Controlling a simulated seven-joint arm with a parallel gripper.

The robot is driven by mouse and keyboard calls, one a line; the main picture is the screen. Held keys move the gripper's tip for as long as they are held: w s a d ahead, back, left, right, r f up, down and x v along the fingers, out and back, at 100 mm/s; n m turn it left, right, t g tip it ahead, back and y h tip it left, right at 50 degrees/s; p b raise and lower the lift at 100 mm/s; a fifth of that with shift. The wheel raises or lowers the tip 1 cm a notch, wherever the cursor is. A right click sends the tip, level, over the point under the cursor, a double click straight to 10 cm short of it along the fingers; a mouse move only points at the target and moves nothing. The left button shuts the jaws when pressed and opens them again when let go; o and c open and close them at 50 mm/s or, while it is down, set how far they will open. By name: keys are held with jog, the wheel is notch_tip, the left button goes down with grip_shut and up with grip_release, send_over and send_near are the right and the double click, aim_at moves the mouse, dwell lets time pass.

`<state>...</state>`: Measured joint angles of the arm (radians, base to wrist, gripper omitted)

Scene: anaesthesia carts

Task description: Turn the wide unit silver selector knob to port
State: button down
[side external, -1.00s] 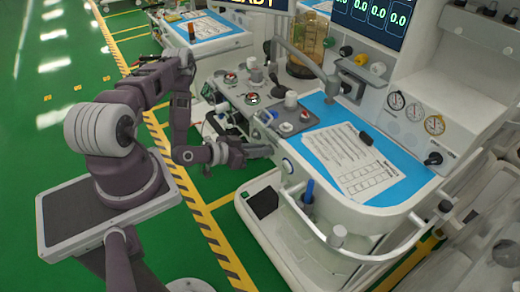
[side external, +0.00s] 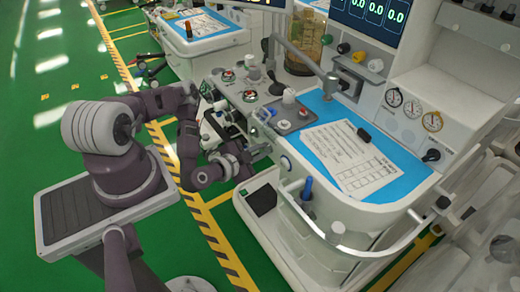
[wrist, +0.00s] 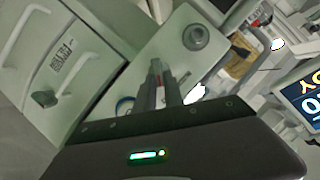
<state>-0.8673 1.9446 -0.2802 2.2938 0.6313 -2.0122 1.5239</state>
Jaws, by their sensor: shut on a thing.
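My gripper (side external: 262,151) is at the front left face of the near white unit (side external: 318,222), below its worktop. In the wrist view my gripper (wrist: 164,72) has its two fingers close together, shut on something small. It is most likely the silver selector knob, but the fingers hide it in both views, so its pointing direction cannot be read. The fingertips lie against or just in front of a pale panel.
A curved rail (side external: 372,250) juts from the front. Pale drawers (wrist: 60,50) fill the wrist view's left.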

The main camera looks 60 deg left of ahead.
jog(key=shift+w+f+m+y, duration=0.1)
jog(key=shift+m+y, duration=0.2)
jog(key=shift+m, duration=0.3)
jog(key=shift+d, duration=0.1)
jog(key=c, duration=1.4)
grip_release()
jog(key=shift+c, duration=0.2)
